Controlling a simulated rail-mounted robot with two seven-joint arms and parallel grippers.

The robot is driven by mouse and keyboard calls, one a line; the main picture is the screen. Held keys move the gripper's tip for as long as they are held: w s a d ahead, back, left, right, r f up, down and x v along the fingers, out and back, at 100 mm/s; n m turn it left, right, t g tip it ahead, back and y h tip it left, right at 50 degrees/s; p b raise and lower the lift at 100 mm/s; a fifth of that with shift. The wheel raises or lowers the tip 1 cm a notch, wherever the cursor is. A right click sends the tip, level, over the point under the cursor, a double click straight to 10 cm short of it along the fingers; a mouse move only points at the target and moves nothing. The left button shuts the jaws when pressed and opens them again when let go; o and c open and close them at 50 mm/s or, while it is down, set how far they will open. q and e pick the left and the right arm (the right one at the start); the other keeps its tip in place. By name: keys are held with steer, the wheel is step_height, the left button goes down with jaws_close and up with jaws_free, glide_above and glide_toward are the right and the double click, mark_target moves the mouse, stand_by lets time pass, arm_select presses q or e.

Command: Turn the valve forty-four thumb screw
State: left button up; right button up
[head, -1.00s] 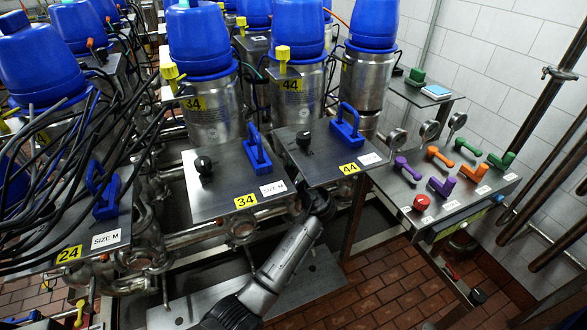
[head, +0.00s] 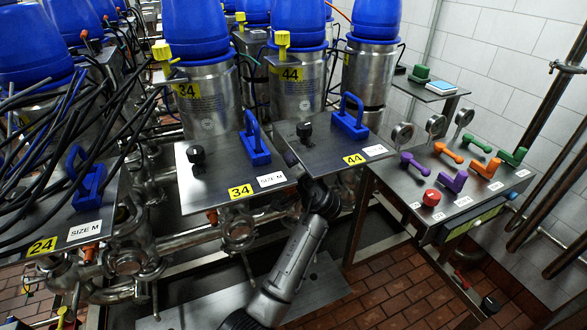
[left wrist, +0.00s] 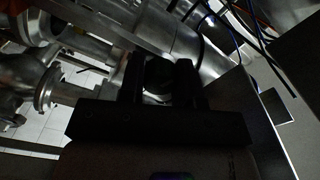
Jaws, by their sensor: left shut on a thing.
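The valve 44 plate (head: 330,150) is a flat grey metal plate with a black knob (head: 304,130), a blue handle (head: 349,118) and a yellow 44 label (head: 354,159). My left arm rises from the bottom of the head view to the underside of this plate, where the plate's front edge hides the fingertips. In the left wrist view, my left gripper (left wrist: 160,82) has its two dark fingers on either side of a round grey piece (left wrist: 158,75), which I take to be the thumb screw. The picture is dark, and its thread and turn angle cannot be made out. My right gripper is not in view.
The valve 34 plate (head: 222,174) is close on the left, with pipes below it. Black cables crowd the far left over the valve 24 plate (head: 60,215). A bench (head: 440,195) with coloured handles and gauges stands to the right.

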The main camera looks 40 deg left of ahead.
arm_select(q)
steer(key=shift+n+b, duration=0.8)
steer(key=shift+n, duration=0.3)
steer(key=o, duration=0.9)
steer(key=shift+o, duration=0.2)
steer(key=p+v, duration=0.2)
steer(key=v, duration=1.1)
steer(key=shift+s+d, duration=0.2)
steer(key=shift+d, duration=0.15)
